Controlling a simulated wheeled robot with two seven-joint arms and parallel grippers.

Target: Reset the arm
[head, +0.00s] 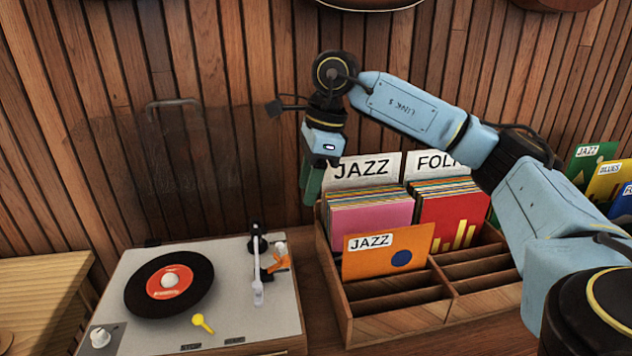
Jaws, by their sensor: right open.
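My right arm (410,108) comes in from the right and reaches over the record crate. My right gripper (311,190) hangs pointing down at the crate's left back corner, in front of the wood wall. It is open, and I see nothing held in it. Its fingers are seen nearly edge-on, one largely covering the other. My left gripper is not in view.
A turntable (225,297) with a black record (139,293) stands at the left, its clear lid raised. An orange JAZZ sleeve (372,262) stands in front. More sleeves stand far right.

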